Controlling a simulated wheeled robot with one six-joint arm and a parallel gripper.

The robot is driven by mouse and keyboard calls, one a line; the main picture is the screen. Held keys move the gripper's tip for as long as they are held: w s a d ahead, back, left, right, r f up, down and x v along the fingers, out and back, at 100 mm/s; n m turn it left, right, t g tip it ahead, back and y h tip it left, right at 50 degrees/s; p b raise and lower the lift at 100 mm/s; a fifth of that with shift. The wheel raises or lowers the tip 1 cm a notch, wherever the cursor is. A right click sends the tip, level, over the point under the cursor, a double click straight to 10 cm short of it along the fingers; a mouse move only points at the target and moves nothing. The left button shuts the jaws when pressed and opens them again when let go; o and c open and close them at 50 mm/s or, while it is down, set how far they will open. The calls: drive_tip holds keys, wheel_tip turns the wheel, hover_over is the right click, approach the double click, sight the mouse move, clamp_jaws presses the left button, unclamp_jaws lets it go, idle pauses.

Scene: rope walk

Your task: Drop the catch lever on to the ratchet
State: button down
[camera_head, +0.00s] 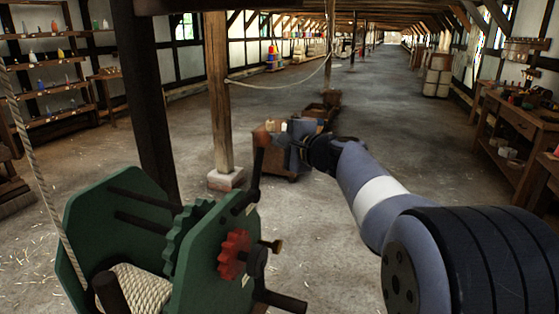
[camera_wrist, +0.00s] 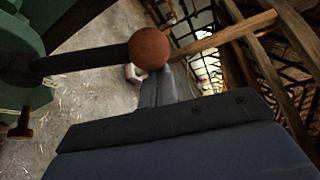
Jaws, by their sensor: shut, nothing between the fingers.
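A green winch (camera_head: 200,281) stands at the lower left in the head view. A red toothed ratchet wheel (camera_head: 232,256) is on its near side plate. A dark lever (camera_head: 256,172), which looks like the catch lever, stands nearly upright above the wheel, clear of its teeth. In the wrist view the lever (camera_wrist: 85,60) ends in a brown ball (camera_wrist: 150,48). My gripper (camera_head: 296,143) is shut and empty, just right of the lever's upper end. In the wrist view its fingers (camera_wrist: 157,88) are close to the ball; I cannot tell whether they touch.
A brass-ended part (camera_head: 272,246) and a dark crank handle (camera_head: 285,301) stick out from the winch. A wooden post (camera_head: 218,95) on a stone foot stands behind. A low cart (camera_head: 284,166) is beyond my gripper. Workbenches (camera_head: 512,130) line the right; open floor lies between.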

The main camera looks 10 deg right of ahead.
sight(262, 138)
drive_tip(key=shift+s+a+r+n+t+y+b, duration=0.1)
drive_tip(key=shift+s+a+r+n+t+b, duration=0.3)
drive_tip(key=shift+b, duration=1.45)
drive_tip(key=shift+s+a+n+t+y+b, duration=0.15)
drive_tip(key=shift+s+a+n+b, duration=0.5)
drive_tip(key=shift+b, duration=1.2)
drive_tip(key=shift+s+a+r+n+t+y+b, duration=0.1)
drive_tip(key=shift+s+a+r+n+t+b, duration=0.2)
drive_tip(key=shift+s+n+b, duration=1.05)
drive_tip(key=shift+a+r+t+y+b, duration=0.25)
drive_tip(key=shift+a+r+b, duration=0.05)
drive_tip(key=shift+b, duration=1.6)
drive_tip(key=shift+s, duration=0.1)
drive_tip(key=shift+r, duration=0.1)
